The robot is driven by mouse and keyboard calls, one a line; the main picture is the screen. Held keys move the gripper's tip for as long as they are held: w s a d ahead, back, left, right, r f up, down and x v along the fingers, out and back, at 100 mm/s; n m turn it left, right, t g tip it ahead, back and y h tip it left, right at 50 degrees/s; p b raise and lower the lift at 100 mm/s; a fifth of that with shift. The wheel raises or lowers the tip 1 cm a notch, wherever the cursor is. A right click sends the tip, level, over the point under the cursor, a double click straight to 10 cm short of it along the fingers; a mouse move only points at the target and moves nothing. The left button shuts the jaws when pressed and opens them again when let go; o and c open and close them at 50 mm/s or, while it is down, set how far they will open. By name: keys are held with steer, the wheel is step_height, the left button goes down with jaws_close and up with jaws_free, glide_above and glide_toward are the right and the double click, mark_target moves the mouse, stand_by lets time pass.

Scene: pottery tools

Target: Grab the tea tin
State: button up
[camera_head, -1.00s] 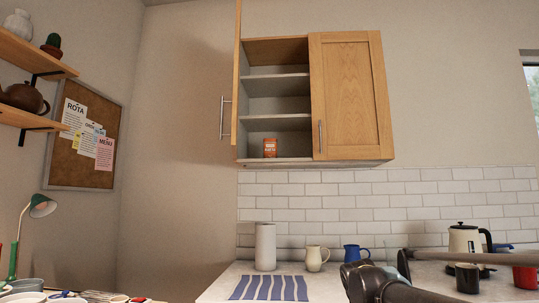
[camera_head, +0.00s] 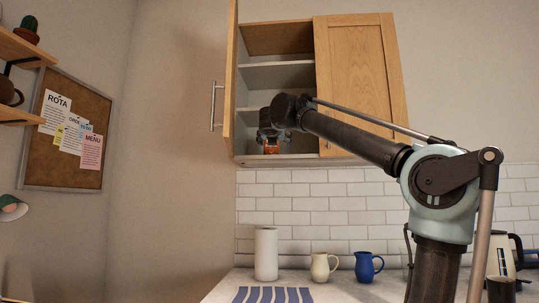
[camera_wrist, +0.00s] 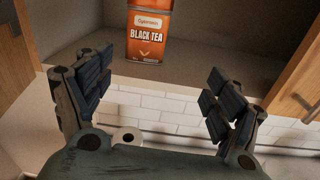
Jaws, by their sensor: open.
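The orange tea tin (camera_wrist: 149,36), labelled black tea, stands upright on the bottom shelf of the wall cabinet. In the head view the tin (camera_head: 271,146) shows only in part, behind my gripper (camera_head: 271,131). In the wrist view my gripper (camera_wrist: 152,92) is open and empty. The tin appears ahead, between the directions of the two fingers and a little left of centre. Its top is cut off by the picture edge. The fingers do not appear to touch it.
The cabinet's left door (camera_head: 229,80) stands open; the right door (camera_head: 362,85) is shut. The bottom shelf (camera_wrist: 205,75) looks clear beside the tin. Below, a paper towel roll (camera_head: 266,254), a cream jug (camera_head: 321,267) and a blue jug (camera_head: 367,267) stand on the counter.

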mark_target(272, 147)
steer(key=shift+n+y, duration=0.4)
steer(key=shift+n, duration=0.2)
steer(key=w, duration=0.4)
steer(key=w+a+r, duration=0.1)
steer(key=w, duration=0.3)
steer(key=w+a, duration=0.1)
steer(key=w, duration=0.3)
steer(key=shift+w+r, duration=0.2)
steer(key=shift+r, duration=0.1)
steer(key=shift+w+a+r, duration=0.15)
steer(key=shift+w, duration=1.15)
steer(key=shift+w+a+r, duration=0.1)
steer(key=shift+w, duration=1.2)
steer(key=shift+c, duration=0.6)
steer(key=c, duration=1.2)
